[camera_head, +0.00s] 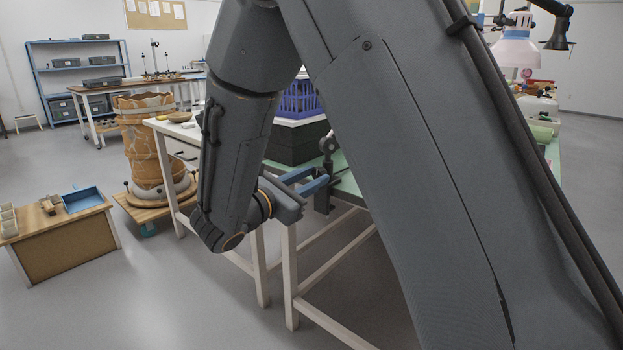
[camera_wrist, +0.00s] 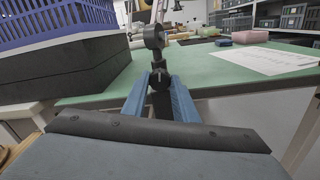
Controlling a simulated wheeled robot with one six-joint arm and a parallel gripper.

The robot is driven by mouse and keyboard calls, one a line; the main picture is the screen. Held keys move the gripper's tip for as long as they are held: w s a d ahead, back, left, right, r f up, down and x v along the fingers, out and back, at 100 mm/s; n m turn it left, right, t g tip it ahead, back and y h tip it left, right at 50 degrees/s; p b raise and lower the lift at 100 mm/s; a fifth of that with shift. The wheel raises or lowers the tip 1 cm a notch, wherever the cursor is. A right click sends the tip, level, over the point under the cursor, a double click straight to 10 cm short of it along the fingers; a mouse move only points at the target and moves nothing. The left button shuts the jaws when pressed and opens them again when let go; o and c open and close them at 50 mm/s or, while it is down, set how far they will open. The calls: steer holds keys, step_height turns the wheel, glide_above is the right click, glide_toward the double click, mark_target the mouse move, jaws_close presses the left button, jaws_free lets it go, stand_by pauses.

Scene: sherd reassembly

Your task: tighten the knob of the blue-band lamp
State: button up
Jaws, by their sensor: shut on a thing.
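My gripper (camera_head: 314,181) reaches in from the left to the near edge of the green-topped table. Its two blue fingers (camera_wrist: 160,84) are shut on a small dark knob (camera_wrist: 159,76) on a black clamp at the table edge. A black post with a round joint (camera_wrist: 154,37) rises from this clamp. The clamp and post (camera_head: 328,147) also show in the head view, just beyond the fingertips. No blue band shows on this part, and the rest of its lamp is hidden or out of view.
A blue-purple basket (camera_head: 300,100) on black blocks (camera_wrist: 75,72) stands close left of the clamp. A paper sheet (camera_wrist: 262,60) and a pink block (camera_wrist: 250,36) lie on the green tabletop (camera_wrist: 205,72). A large cracked vessel (camera_head: 148,150) stands at left.

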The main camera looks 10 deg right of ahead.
steer(key=o, duration=1.1)
steer(key=shift+c, duration=0.2)
steer(key=shift+a, duration=0.1)
steer(key=p+v, duration=0.1)
steer(key=v, duration=0.6)
steer(key=shift+s+a, duration=0.25)
steer(key=shift+a, duration=0.05)
